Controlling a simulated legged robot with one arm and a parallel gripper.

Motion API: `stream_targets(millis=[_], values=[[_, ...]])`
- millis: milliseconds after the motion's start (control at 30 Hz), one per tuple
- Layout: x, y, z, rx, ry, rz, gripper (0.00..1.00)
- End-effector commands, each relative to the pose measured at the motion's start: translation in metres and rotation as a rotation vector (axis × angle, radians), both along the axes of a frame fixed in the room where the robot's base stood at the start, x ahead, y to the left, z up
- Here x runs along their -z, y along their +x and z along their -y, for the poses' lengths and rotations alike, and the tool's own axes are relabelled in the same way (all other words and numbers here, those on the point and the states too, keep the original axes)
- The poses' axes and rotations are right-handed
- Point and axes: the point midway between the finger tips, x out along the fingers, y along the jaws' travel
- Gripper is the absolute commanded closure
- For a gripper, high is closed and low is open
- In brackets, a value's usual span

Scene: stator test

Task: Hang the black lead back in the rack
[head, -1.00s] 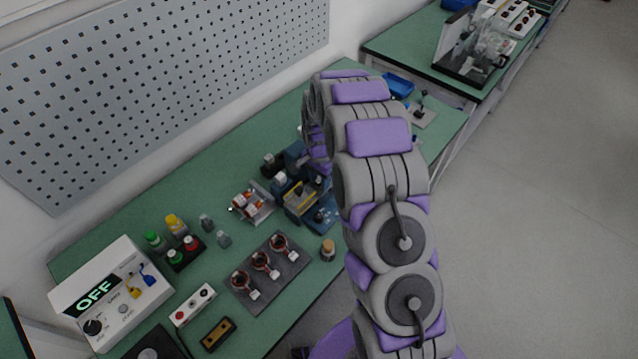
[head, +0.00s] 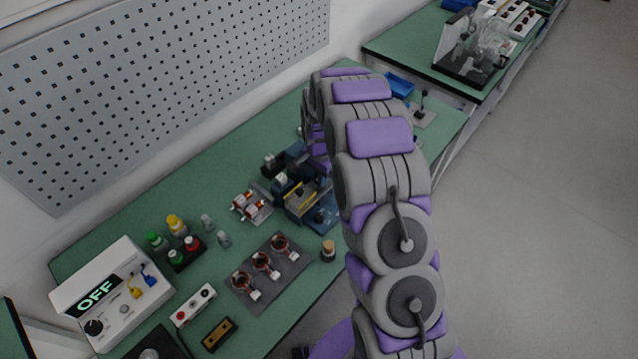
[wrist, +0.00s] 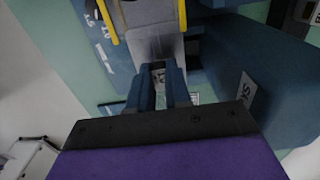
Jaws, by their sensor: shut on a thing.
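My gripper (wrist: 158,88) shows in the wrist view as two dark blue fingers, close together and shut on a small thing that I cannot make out. They sit in front of a blue fixture (wrist: 232,55) with a grey part and yellow edging. In the head view my arm hides the fingertips. The same blue bench fixture (head: 298,197) stands there beside the arm's far end. I cannot pick out the black lead or its rack for certain. A small black holder (head: 184,261) with green and red caps stands at the left.
A dark tray with several copper coils (head: 268,272) lies at the bench front. A white box reading OFF (head: 112,297) stands at the left. A pegboard (head: 160,85) backs the green bench. A small cork-topped jar (head: 328,251) is near the front edge.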

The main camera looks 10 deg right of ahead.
Motion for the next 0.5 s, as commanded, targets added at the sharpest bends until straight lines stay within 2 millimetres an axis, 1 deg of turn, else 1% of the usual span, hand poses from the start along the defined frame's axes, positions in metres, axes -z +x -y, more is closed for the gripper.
stream_targets(millis=[500], values=[[-0.029, 0.0, 0.0, 0.001, 0.001, 0.001, 1.0]])
